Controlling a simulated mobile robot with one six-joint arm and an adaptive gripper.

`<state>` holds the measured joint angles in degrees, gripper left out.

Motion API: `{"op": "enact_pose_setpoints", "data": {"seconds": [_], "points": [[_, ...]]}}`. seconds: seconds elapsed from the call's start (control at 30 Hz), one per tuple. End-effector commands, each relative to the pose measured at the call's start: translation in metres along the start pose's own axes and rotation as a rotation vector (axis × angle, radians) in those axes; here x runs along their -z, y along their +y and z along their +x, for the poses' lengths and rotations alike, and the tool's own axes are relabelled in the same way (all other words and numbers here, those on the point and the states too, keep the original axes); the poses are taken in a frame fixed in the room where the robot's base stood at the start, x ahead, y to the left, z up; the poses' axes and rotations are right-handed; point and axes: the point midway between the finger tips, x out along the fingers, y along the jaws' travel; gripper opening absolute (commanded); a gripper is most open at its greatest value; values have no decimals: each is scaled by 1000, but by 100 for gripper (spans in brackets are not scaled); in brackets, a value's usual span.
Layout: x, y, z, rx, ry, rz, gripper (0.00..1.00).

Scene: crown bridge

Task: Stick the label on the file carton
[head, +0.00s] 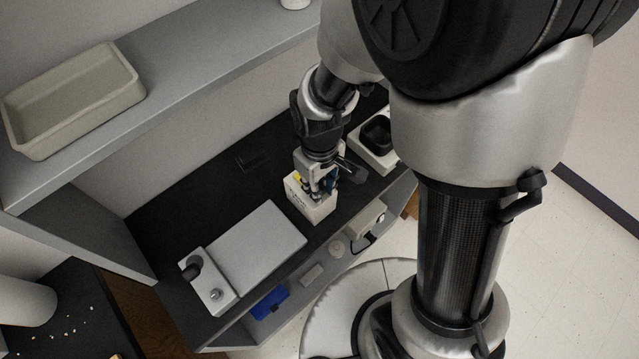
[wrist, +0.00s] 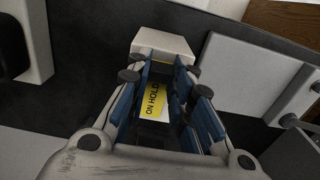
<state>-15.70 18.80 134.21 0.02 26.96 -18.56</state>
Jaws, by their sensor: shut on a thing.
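The label is yellow and white with the words "ON HOLD" (wrist: 153,99). In the wrist view it lies between the blue-padded fingers of my gripper (wrist: 160,76), which is shut on it. The file carton is a small white box (wrist: 163,43) just beyond the fingertips. In the head view the carton (head: 310,208) stands on the dark worktop, with my gripper (head: 318,188) pointing down at its top. A bit of yellow (head: 297,176) shows beside the fingers there. I cannot tell whether the label touches the carton, as the fingers hide the contact.
A flat grey-white device with knobs (head: 255,245) lies left of the carton. A white device with a dark basin (head: 375,138) is on the right. A beige tray (head: 75,95) sits on the upper shelf (head: 190,65). A blue item (head: 270,303) lies on the lower shelf.

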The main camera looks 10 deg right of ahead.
Motion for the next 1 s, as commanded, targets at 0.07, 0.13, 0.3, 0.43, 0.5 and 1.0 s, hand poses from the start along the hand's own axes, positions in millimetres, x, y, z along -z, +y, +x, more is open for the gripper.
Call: {"op": "enact_pose_setpoints", "data": {"seconds": [0.07, 0.13, 0.3, 0.43, 0.5, 1.0], "points": [[0, 0, 1, 0, 0, 0, 10], [0, 0, 2, 0, 0, 0, 10], [0, 0, 2, 0, 0, 0, 23], [0, 0, 2, 0, 0, 0, 32], [0, 0, 2, 0, 0, 0, 36], [0, 0, -2, 0, 1, 0, 44]]}}
